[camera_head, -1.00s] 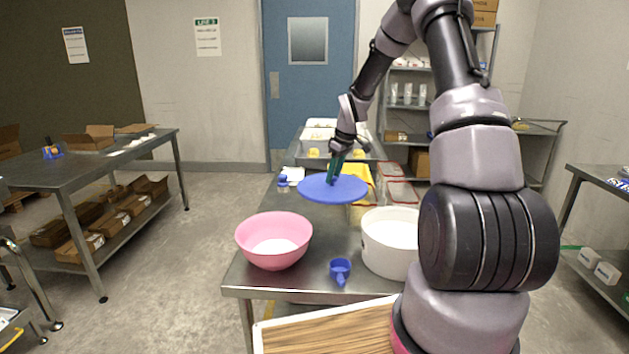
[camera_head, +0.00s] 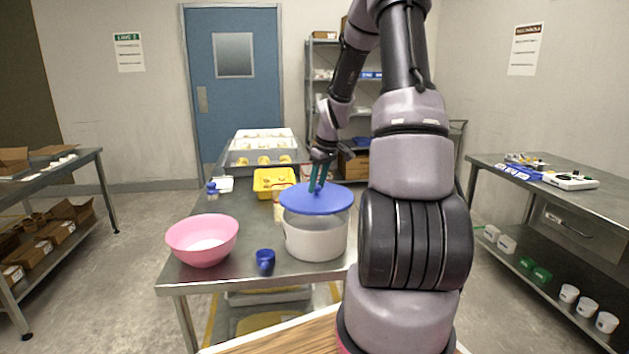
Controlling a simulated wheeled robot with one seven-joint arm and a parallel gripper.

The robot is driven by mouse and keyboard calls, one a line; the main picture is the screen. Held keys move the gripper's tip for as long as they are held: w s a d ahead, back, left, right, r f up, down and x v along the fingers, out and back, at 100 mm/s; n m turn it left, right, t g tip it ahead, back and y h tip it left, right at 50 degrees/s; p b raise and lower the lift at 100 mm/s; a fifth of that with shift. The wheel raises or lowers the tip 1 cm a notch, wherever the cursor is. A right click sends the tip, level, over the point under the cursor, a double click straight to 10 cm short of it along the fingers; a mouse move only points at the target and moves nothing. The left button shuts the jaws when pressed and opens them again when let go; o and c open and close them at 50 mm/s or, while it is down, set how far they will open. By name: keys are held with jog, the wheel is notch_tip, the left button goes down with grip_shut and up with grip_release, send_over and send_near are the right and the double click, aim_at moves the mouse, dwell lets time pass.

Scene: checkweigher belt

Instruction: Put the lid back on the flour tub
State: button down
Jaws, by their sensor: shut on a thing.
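The flour tub (camera_head: 316,240) is a translucent round tub with white contents, standing near the right front of the steel table. The blue round lid (camera_head: 309,201) is over the tub's mouth and looks roughly level. I cannot tell whether it rests on the rim or hangs just above it. My gripper (camera_head: 317,187) has green fingers and is shut on the lid's top, at its middle. The tub's far rim is hidden behind the lid.
A pink bowl (camera_head: 203,242) with white contents and a blue scoop (camera_head: 265,261) stand left of the tub. Behind are a yellow tray (camera_head: 272,190), a small blue-capped bottle (camera_head: 212,190) and trays of baked goods (camera_head: 262,146). Another steel table (camera_head: 570,200) stands at right.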

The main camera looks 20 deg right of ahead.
aim_at(317, 195)
jog(key=shift+f, duration=2.45)
jog(key=shift+f, duration=0.15)
dwell(0.3)
jog(key=shift+c, duration=1.9)
grip_release()
jog(key=shift+o, duration=0.3)
jog(key=o, duration=0.3)
jog(key=shift+r, duration=3.5)
